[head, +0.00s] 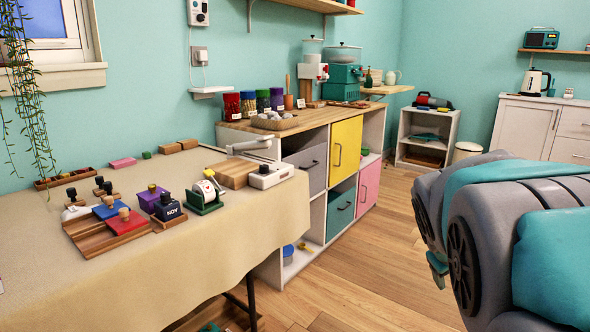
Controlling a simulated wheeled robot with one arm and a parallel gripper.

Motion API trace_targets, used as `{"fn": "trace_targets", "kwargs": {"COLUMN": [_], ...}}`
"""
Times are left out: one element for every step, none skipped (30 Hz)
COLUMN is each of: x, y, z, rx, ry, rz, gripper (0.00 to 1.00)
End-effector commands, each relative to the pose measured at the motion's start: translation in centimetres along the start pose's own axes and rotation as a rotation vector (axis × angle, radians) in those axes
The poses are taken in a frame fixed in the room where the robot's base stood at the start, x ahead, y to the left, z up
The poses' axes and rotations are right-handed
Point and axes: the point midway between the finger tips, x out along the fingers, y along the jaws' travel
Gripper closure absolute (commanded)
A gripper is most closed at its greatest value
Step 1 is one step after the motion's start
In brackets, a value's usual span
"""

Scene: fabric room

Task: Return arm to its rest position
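My grey and teal arm (520,235) fills the right side of the head view, close to the camera. It is folded, with large rounded joints, and stands apart from the table and the cabinet.
A cloth-covered table (200,245) at left bears stamps, ink pads and a tape dispenser (204,194). Behind it stands a cabinet with a yellow door (346,150). A small white shelf (425,135) and white drawers (545,127) are farther back. Wooden floor (385,240) lies clear between cabinet and arm.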

Motion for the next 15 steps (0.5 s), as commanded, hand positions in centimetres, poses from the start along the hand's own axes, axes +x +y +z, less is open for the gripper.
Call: {"fn": "trace_targets", "kwargs": {"x": [-0.7,-0.9,-1.4,-1.7,-2.2,-2.9,-3.4,-4.0,-4.7,-5.3,-5.9,-6.6,-7.1,-7.5,-8.1], "y": [-2.5,-4.0,-6.0,-7.5,-9.0,-10.9,-12.3,-13.7,-15.3,-16.5,-17.5,-18.7,-19.5,-20.2,-21.1], "z": [2.3,3.8,5.7,7.0,8.5,10.3,11.6,12.9,14.6,15.8,16.9,18.2,19.0,19.9,20.8], "rx": [0.038,0.060,0.089,0.109,0.125,0.147,0.160,0.171,0.184,0.191,0.197,0.204,0.208,0.209,0.211], "ry": [-0.043,-0.074,-0.115,-0.145,-0.180,-0.223,-0.254,-0.288,-0.331,-0.361,-0.391,-0.423,-0.447,-0.470,-0.498], "rz": [-0.064,-0.102,-0.152,-0.187,-0.223,-0.268,-0.300,-0.333,-0.370,-0.396,-0.419,-0.445,-0.464,-0.479,-0.497], "gripper": [0.35,0.35,0.35,0.35,0.35,0.35,0.35,0.35,0.35,0.35,0.35,0.35,0.35,0.35,0.35]}}
